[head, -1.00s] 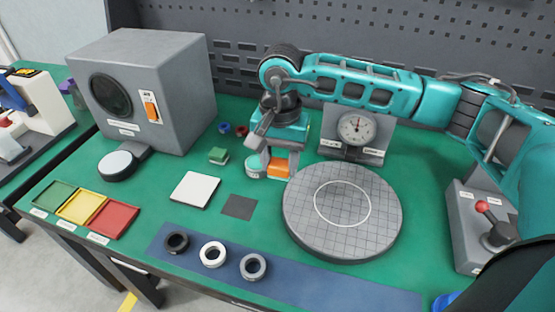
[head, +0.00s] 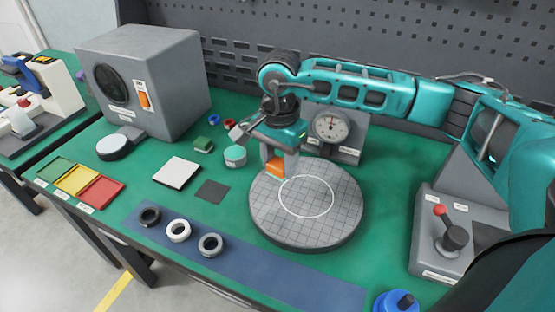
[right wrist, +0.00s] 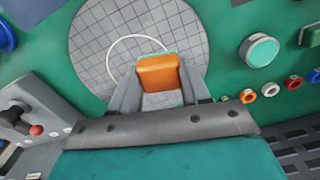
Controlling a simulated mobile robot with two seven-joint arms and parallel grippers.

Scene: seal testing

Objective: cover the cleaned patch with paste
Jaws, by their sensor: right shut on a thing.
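A round grey plate (head: 335,225) with a grid stands on the green bench, and a white circle (head: 306,196) is drawn on it. My right gripper (head: 280,165) is shut on an orange block (head: 274,168) at the plate's back left rim. In the right wrist view the block (right wrist: 158,75) sits between the fingers, in front of the plate (right wrist: 90,45); a thin pale edge shows at its far side. I cannot tell whether it touches the plate. No paste can be made out inside the circle. A jar with a teal top (head: 235,155) stands left of the gripper. My left gripper is not in view.
A dial gauge (head: 331,127) stands behind the plate, and a control box with a red-knobbed lever (head: 448,232) to its right. A white tile (head: 176,172), a dark square (head: 213,191) and a blue mat with rings (head: 260,268) lie left and in front.

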